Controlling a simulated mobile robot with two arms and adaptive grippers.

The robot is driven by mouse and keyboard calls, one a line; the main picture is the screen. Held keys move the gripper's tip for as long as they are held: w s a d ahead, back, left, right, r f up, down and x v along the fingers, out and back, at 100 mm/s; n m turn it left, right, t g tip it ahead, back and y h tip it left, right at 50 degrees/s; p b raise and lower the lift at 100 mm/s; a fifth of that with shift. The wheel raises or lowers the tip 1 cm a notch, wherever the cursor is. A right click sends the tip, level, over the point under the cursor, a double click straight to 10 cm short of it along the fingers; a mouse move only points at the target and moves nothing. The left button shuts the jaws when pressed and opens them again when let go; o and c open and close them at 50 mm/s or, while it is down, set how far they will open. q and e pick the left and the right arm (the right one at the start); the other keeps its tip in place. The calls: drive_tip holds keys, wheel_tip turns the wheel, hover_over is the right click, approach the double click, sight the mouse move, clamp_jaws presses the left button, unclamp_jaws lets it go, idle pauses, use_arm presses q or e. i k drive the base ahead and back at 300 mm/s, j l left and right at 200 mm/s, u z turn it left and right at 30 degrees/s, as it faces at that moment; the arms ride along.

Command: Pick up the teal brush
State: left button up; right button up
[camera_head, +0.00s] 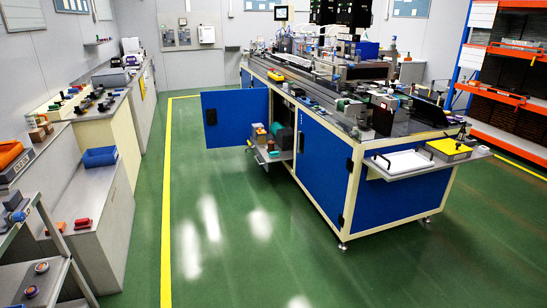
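I cannot clearly make out a teal brush in the head view. A small dark teal item (283,138) sits low in the open cabinet under the machine bench, too small to identify. Neither of my grippers shows in this view.
The blue-panelled machine bench (387,206) stands right of centre with one blue door (236,118) swung open. A white tray (403,161) and a yellow-topped box (448,149) rest on its end shelf. Counters with a blue bin (100,157) line the left wall. The green floor (232,250) between is clear.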

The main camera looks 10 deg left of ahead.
sight(272, 155)
drive_tip(key=i+j+u, duration=0.1)
drive_tip(key=i+u, duration=0.4)
drive_tip(key=i, duration=0.4)
drive_tip(key=i+l+u, duration=0.25)
drive_tip(key=i+u, duration=0.2)
drive_tip(key=i, duration=2.3)
drive_tip(key=i+j+z, duration=0.15)
drive_tip(key=i, duration=0.3)
drive_tip(key=i+j+z, duration=0.15)
drive_tip(key=i, duration=0.3)
drive_tip(key=i+j+z, duration=0.15)
drive_tip(key=i, duration=0.3)
drive_tip(key=i+j+z, duration=0.15)
drive_tip(key=i, duration=0.25)
